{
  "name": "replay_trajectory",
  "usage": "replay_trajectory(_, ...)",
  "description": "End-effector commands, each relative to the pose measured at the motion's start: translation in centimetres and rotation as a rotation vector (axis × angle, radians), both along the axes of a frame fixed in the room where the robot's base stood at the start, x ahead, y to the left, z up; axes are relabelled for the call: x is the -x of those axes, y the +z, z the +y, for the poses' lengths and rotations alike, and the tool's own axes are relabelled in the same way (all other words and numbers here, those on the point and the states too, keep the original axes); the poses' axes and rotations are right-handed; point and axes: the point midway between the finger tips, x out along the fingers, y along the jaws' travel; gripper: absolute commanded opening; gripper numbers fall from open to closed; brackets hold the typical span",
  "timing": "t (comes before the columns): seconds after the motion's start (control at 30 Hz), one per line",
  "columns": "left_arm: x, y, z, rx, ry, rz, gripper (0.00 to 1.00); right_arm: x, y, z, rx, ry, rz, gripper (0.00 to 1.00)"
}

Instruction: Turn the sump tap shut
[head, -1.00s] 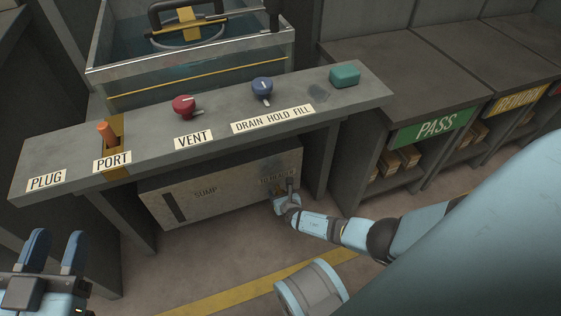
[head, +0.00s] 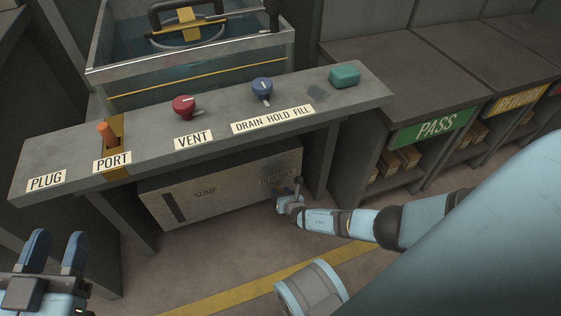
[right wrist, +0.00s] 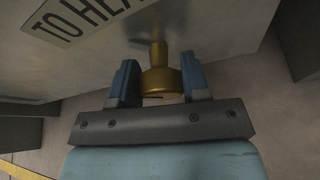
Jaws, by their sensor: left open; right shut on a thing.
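The sump tap shows in the right wrist view as a brass fitting (right wrist: 158,76) with a narrow stem and a wider round body, at the face of the sump box. My right gripper (right wrist: 160,84) has one blue finger on each side of the brass body and is shut on it. In the head view, my right gripper (head: 288,201) is at the lower right of the grey sump box (head: 225,195), where it largely hides the tap. My left gripper (head: 56,245) is open and empty at the lower left, far from the tap.
Above the sump box is a grey bench (head: 215,120) with a red vent knob (head: 183,106), a blue knob (head: 262,88), a teal block (head: 344,75) and an orange peg (head: 105,131). A water tank (head: 190,68) stands behind. Shelves marked PASS (head: 434,127) are to the right.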

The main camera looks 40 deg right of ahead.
Motion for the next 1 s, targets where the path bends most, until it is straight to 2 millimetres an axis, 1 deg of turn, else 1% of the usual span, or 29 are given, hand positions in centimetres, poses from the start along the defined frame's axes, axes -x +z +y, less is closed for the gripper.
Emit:
replay_trajectory(0.3,-0.01,0.03,0.0,0.002,0.001,0.0,0.43,0.02,-0.08,-0.22,-0.28,0.004,-0.067,0.19)
replay_trajectory(0.6,0.0,0.05,0.0,0.002,0.001,0.0,0.43,0.03,-0.12,-0.19,-0.509,0.003,-0.123,0.19)
replay_trajectory(0.8,0.0,0.06,0.0,0.003,0.0,-0.001,0.43,0.09,-0.18,-0.15,-0.599,0.001,-0.143,0.19)
replay_trajectory(1.0,0.0,0.06,0.0,0.003,0.0,-0.001,0.43,0.06,-0.16,-0.14,-0.646,0.001,-0.155,0.19)
